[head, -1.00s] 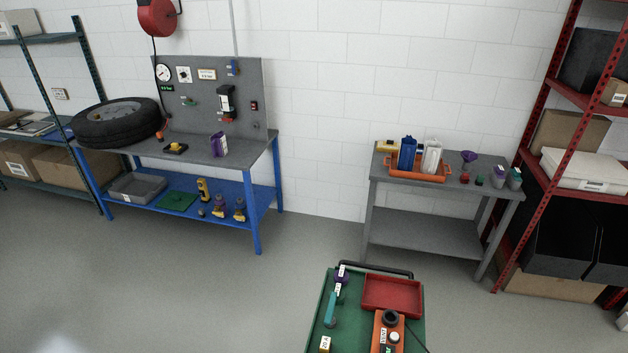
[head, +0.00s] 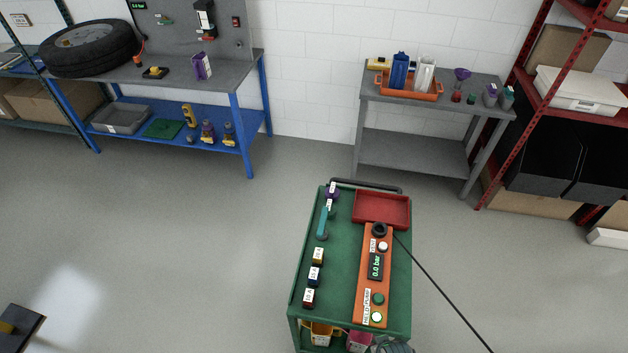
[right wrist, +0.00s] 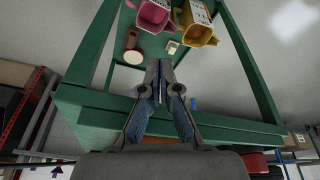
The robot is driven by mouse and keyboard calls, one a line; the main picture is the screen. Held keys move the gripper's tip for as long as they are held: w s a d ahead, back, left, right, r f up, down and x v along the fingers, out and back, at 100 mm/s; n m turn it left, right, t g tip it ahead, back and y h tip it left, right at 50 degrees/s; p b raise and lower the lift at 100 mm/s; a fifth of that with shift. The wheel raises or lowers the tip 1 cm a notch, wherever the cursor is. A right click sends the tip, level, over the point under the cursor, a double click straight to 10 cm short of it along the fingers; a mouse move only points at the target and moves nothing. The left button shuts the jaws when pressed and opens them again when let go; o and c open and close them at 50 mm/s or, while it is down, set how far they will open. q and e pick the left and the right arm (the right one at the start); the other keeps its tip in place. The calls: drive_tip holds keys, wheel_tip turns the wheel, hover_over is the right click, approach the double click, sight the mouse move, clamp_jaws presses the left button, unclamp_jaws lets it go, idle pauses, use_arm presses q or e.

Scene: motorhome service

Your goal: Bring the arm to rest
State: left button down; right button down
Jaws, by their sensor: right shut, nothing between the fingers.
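My right gripper (right wrist: 160,88) is shut and empty in the right wrist view, with its two fingers together. It is close to the green frame of the trolley (right wrist: 100,103), and I cannot tell whether it touches. In the head view a grey part of my right arm shows at the bottom edge, by the near end of the green trolley (head: 335,228). The rest of that arm is out of the picture. My left gripper is not in view.
On the trolley are a red tray (head: 382,209), an orange panel (head: 376,268) reading 0.0 bar and several small labelled parts. A yellow jug (right wrist: 200,22) and a pink jug (right wrist: 155,14) sit lower. A black cable (head: 440,290) runs right.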

drive_tip(key=s+f+g+b, duration=0.1)
drive_tip(key=s+f+b, duration=0.15)
drive_tip(key=f, duration=0.95)
drive_tip(key=s+f+b, duration=0.1)
drive_tip(key=s+f, duration=0.3)
drive_tip(key=f, duration=0.9)
drive_tip(key=s+d+f+g+b, duration=0.1)
drive_tip(key=s+d+f+b, duration=0.1)
drive_tip(key=s+f, duration=1.1)
drive_tip(key=shift+s+d, duration=0.65)
drive_tip(key=shift+s, duration=0.2)
drive_tip(key=shift+f, duration=0.1)
drive_tip(key=shift+s, duration=0.1)
